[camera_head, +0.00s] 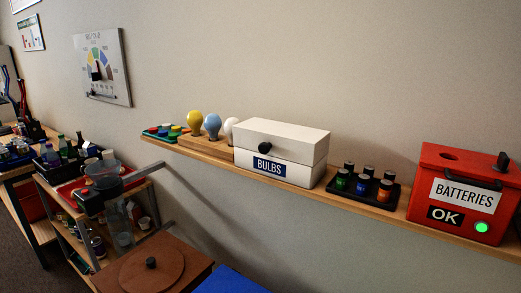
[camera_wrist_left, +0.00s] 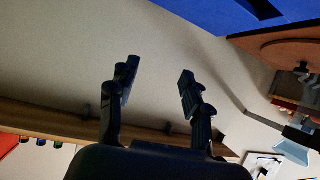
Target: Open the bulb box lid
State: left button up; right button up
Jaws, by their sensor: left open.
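The white bulb box (camera_head: 301,171) stands on the wall shelf in the head view, with a blue "BULBS" label on its front. Its lid (camera_head: 290,133) sits down on the box, with a thin dark seam below it and a black knob (camera_head: 265,149) on its front face. My left gripper (camera_wrist_left: 158,72) shows in the left wrist view with its two dark fingers apart and nothing between them. I cannot clearly make out the bulb box in that view. Neither gripper shows in the head view.
On the wall shelf (camera_head: 210,156), bulbs in a wooden holder (camera_head: 205,142) stand left of the box. A black battery tray (camera_head: 362,187) and red battery bin (camera_head: 466,193) stand to its right. A cart (camera_head: 155,234) and brown lidded box (camera_head: 151,264) are lower left.

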pick_arm(q)
jog(key=w+d+r+m+t+h, duration=0.15)
jog(key=w+r, duration=0.25)
jog(key=r, duration=0.4)
jog(key=w+d+r+t+h, duration=0.1)
jog(key=w+r+t+h, duration=0.15)
jog(key=r, duration=0.55)
jog(key=t+h, duration=0.3)
send_near(262, 149)
jog(key=shift+m, duration=0.45)
jog(key=p+x, duration=0.3)
jog(key=x, duration=0.5)
jog(key=shift+d, duration=0.1)
jog(key=shift+w+d+r, duration=0.2)
jog(key=shift+w+d, duration=0.1)
jog(key=shift+w, duration=0.1)
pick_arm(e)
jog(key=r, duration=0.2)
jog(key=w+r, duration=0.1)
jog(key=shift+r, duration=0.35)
pick_arm(q)
grip_shut()
jog(key=shift+p, duration=0.3)
